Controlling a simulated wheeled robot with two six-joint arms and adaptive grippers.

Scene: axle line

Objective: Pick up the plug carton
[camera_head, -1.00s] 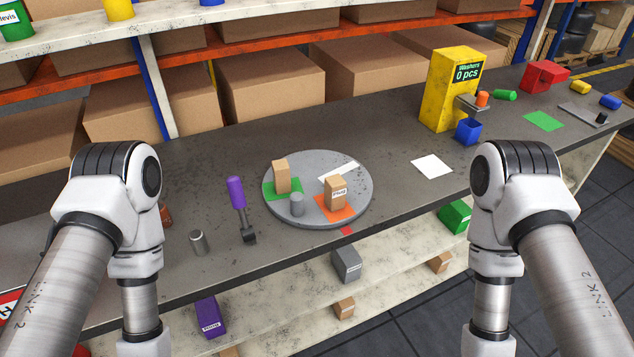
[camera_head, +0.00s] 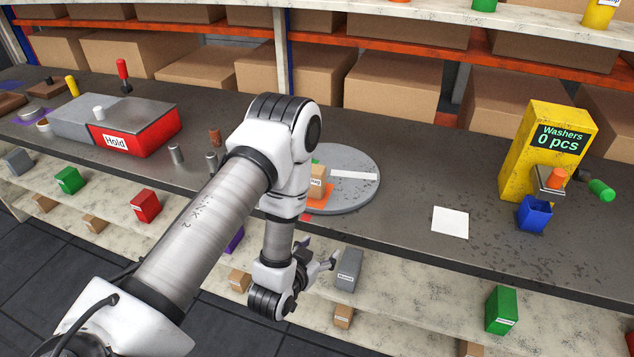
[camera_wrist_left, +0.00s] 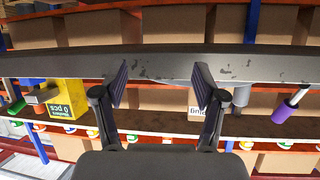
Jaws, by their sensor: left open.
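The plug carton (camera_head: 317,182) is a small brown box with a white label on the grey turntable (camera_head: 357,196), on an orange patch. My left arm hides its left part in the head view. It also shows upside down in the left wrist view (camera_wrist_left: 196,103), partly behind a finger. My left gripper (camera_head: 328,262) is low in front of the bench edge, apart from the carton. In the left wrist view its two fingers (camera_wrist_left: 160,75) are spread with nothing between them. My right gripper is out of view.
A yellow washer dispenser (camera_head: 542,150) with a blue bin (camera_head: 534,213) stands at the right. A white card (camera_head: 450,222) lies on clear bench before it.

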